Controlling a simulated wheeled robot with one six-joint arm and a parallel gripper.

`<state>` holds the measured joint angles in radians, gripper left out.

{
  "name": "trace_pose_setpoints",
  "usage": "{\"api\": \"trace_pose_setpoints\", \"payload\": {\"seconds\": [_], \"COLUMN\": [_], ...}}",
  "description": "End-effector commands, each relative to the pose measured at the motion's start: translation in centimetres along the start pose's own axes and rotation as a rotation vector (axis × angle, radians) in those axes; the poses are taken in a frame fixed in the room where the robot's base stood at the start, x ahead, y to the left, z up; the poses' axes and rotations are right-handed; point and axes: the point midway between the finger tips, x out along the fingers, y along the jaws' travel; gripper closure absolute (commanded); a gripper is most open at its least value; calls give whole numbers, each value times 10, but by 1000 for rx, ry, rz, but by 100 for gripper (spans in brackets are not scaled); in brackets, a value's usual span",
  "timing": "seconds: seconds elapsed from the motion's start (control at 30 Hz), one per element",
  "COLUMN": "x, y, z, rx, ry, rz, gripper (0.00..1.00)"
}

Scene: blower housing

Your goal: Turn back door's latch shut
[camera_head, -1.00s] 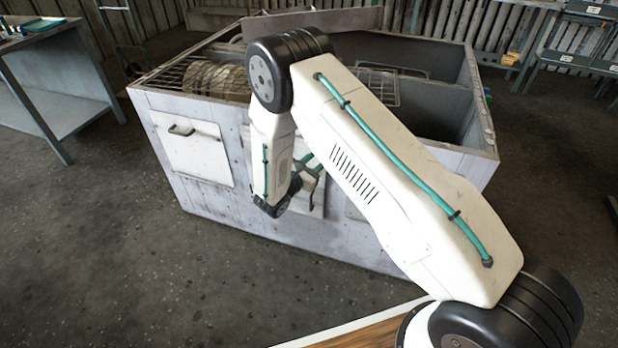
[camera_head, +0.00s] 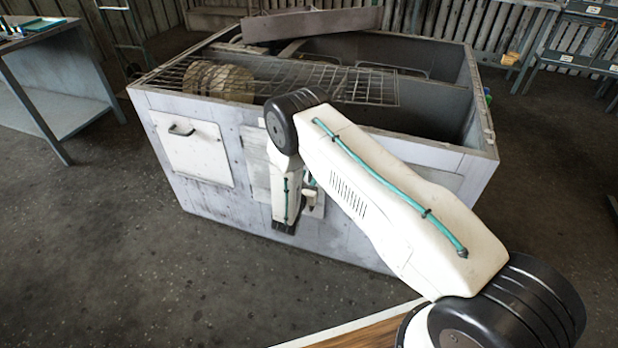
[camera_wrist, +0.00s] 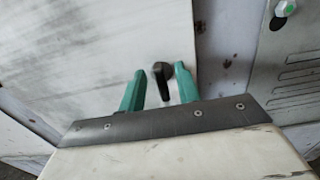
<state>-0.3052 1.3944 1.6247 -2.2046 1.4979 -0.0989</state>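In the wrist view, a dark latch handle (camera_wrist: 162,74) stands on a pale, scuffed door panel (camera_wrist: 95,45). My gripper (camera_wrist: 158,82) has two green fingers, apart, one on each side of the latch. The latch shows between them and nearest the right finger; I cannot tell whether they touch. In the head view, the door panel (camera_head: 256,160) is on the front of the grey housing, partly behind my arm. My fingers and the latch are mostly hidden there.
The grey housing (camera_head: 350,250) is open on top, with a wire grille (camera_head: 330,82) and a round ribbed part (camera_head: 218,82). Another white panel with a handle (camera_head: 195,150) is at left. A workbench (camera_head: 60,90) stands far left. The floor in front is clear.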

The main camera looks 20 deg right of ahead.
Motion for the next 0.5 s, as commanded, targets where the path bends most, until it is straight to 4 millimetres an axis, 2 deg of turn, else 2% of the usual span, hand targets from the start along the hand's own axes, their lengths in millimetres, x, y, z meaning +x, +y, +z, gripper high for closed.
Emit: {"api": "trace_pose_setpoints", "payload": {"seconds": [0.27,0.4,0.5], "x": [2,2,2], "y": [0,0,0], "z": [0,0,0], "rx": [0,0,0], "ry": [0,0,0], "rz": [0,0,0], "gripper": [67,100,100]}}
